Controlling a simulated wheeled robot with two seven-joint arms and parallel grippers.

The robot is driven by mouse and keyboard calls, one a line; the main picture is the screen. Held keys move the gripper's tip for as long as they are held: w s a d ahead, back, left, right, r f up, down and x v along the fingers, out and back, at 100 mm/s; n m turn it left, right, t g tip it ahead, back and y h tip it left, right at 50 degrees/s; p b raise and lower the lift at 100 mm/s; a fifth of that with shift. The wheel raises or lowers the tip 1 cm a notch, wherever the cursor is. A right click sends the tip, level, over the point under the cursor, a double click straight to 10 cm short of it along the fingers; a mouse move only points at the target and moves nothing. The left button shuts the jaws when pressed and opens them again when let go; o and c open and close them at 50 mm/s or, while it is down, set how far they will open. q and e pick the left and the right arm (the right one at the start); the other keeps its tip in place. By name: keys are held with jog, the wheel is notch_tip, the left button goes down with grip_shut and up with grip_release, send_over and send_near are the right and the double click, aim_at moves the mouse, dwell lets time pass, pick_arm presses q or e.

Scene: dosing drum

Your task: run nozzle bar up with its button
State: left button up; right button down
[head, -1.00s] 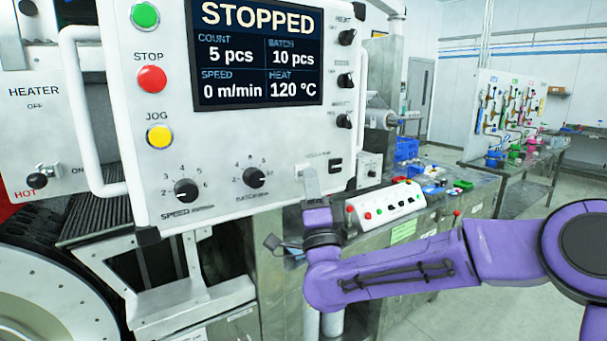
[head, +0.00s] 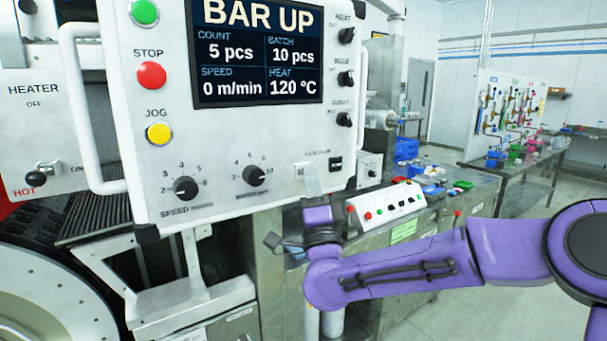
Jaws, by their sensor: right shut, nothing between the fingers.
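The control panel (head: 225,150) fills the left and centre of the head view. Its screen (head: 258,52) reads BAR UP, with 5 pcs, 10 pcs, 0 m/min and 120 °C. A small label, hard to read, sits at the panel's lower right beside a black switch (head: 335,163). My right gripper (head: 307,172) is shut and empty, its tip at the panel just left of and below that switch. It hides the panel surface behind it, so any button there cannot be seen. My left gripper is not in view. The nozzle bar itself is not clearly visible.
Green (head: 144,12), red (head: 151,75) and yellow (head: 158,133) buttons line the panel's left side. Two knobs sit along its bottom and several switches at right. A white handle (head: 85,110) stands out at left. A small button box (head: 385,206) stands behind my right arm.

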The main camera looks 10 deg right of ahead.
jog(key=shift+s+d, duration=0.15)
jog(key=shift+s, duration=0.3)
jog(key=s, duration=0.1)
jog(key=s+d+b, duration=0.1)
jog(key=s, duration=0.1)
jog(key=s+b, duration=0.1)
jog(key=shift+s+d, duration=0.35)
jog(key=shift+a+f, duration=0.1)
